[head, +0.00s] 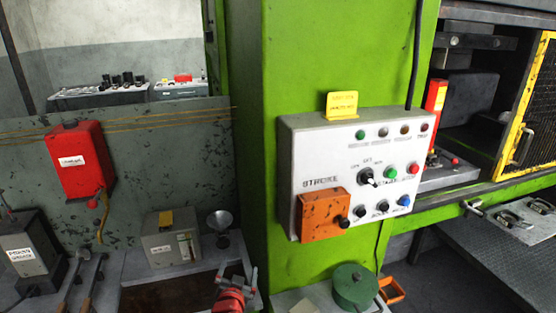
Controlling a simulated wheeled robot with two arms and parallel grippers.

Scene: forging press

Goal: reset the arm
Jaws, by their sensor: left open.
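My left gripper (238,277) shows at the bottom of the head view, left of the middle. Its two grey fingers point up and stand apart, with nothing seen between them. The red part of my arm below it is cut off by the lower picture edge. The gripper appears in front of the bench with the grey box, left of the green press column (262,150). I cannot tell how far it is from the bench. My right gripper is not in the picture.
A white control panel (300,180) with an orange box (324,214) juts from the column. A grey box (170,241) and a funnel (220,222) stand on the bench. A green round canister (355,287) is at lower right. A yellow-framed mesh door (536,100) stands right.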

